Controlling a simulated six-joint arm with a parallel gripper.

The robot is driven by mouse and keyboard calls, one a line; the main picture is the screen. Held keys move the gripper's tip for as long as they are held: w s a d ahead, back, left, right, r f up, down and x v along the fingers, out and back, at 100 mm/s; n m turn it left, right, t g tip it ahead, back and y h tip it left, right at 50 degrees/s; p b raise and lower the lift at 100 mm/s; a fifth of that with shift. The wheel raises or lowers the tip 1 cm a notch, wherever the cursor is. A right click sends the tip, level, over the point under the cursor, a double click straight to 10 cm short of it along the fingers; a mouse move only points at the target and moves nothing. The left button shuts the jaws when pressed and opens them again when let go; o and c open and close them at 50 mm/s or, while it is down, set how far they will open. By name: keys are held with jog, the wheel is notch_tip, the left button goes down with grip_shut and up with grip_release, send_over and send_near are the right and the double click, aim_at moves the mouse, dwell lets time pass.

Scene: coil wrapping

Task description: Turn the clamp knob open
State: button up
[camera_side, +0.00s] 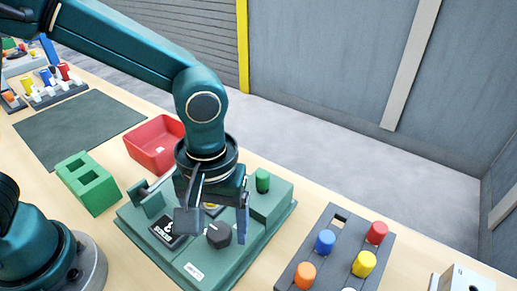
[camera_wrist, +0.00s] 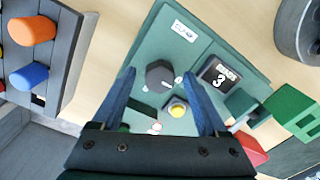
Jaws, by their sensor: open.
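The clamp knob (camera_side: 219,235) is a dark grey dial on the green machine (camera_side: 185,265). In the wrist view the knob (camera_wrist: 160,74) has a white mark at its lower right and a label reading CLAMP beyond it. My gripper (camera_side: 213,225) points down over the machine, with its fingers near the knob. In the wrist view my gripper (camera_wrist: 164,80) is open, with a blue finger on each side and the knob between and beyond the tips. Whether a finger touches it cannot be told.
A display (camera_wrist: 220,78) reads 3 beside a yellow button (camera_wrist: 177,107). A red bin (camera_side: 155,143) and green block (camera_side: 88,182) stand behind left. A grey rack (camera_side: 335,245) with coloured pegs stands right. A dark mat (camera_side: 78,129) lies clear at far left.

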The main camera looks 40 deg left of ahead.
grip_shut()
jog(key=shift+m, duration=0.3)
jog(key=m, duration=0.3)
jog(key=shift+m, duration=0.3)
jog(key=m, duration=0.4)
jog(key=shift+a, duration=0.1)
jog(key=m, duration=0.9)
jog(key=shift+a+m, duration=0.1)
jog(key=shift+m, duration=0.2)
